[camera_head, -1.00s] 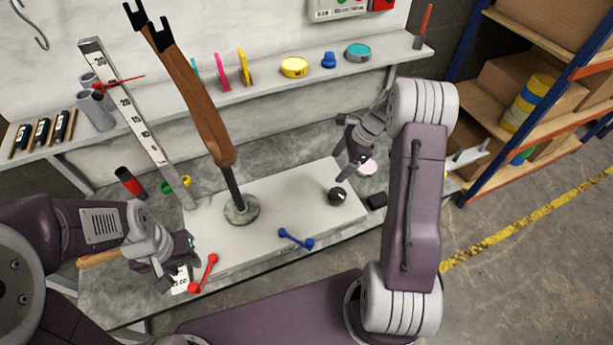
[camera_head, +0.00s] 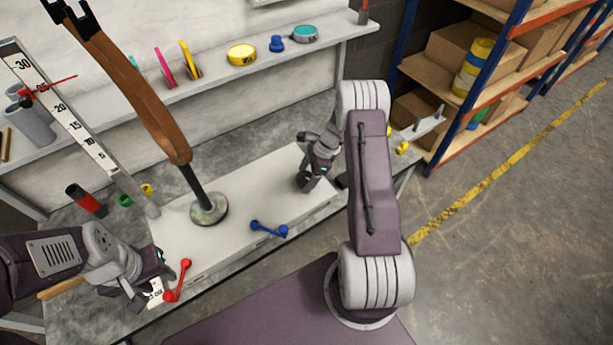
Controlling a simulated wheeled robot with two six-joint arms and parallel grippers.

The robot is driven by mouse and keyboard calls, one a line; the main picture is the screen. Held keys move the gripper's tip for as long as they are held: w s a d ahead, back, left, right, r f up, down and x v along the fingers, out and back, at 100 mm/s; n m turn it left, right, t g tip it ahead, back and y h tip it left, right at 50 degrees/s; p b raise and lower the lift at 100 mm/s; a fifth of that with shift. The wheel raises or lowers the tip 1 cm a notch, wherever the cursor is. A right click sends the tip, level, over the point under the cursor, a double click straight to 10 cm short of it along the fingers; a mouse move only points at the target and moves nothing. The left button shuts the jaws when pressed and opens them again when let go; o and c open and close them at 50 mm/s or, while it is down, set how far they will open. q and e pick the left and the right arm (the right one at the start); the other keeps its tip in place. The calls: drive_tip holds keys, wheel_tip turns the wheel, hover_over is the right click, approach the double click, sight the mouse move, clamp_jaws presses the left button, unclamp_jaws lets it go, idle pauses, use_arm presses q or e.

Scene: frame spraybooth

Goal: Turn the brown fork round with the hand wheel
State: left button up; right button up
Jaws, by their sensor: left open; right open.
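The brown fork (camera_head: 140,100) stands tilted on a dark rod that rises from a round mottled foot (camera_head: 220,211). Black prongs show at its top, cut by the frame's upper edge. The foot sits on a pale box (camera_head: 250,195). My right gripper (camera_head: 306,186) is open at the right part of the box top, pointing down. It covers the spot of the small black hand wheel, so the wheel cannot be made out and I cannot tell whether the jaws touch it. My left gripper (camera_head: 164,270) is open beside the box's left front corner, near the red lever (camera_head: 178,281).
A blue lever (camera_head: 268,229) is on the box's front edge. A scale ruler (camera_head: 70,120) with a red pointer stands left of the fork. A red-black cylinder (camera_head: 86,200) is on the bench. A wall shelf (camera_head: 215,75) holds several items. Racking (camera_head: 470,80) stands at right.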

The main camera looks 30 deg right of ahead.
drive_tip(key=c, duration=1.4)
drive_tip(key=n+g, duration=0.1)
drive_tip(key=n, duration=0.2)
drive_tip(key=shift+w+p, duration=0.1)
drive_tip(key=shift+p, duration=0.2)
drive_tip(key=n+g, duration=0.1)
drive_tip(key=n, duration=0.1)
drive_tip(key=shift+n, duration=0.4)
drive_tip(key=n+g+b, duration=0.1)
drive_tip(key=n, duration=0.3)
drive_tip(key=shift+w+g+b, duration=0.15)
drive_tip(key=shift+g+b, duration=0.15)
drive_tip(key=shift+g, duration=0.1)
drive_tip(key=shift+a+n+g+h+b, duration=0.1)
drive_tip(key=shift+n+g+h+b, duration=0.5)
drive_tip(key=shift+n, duration=1.4)
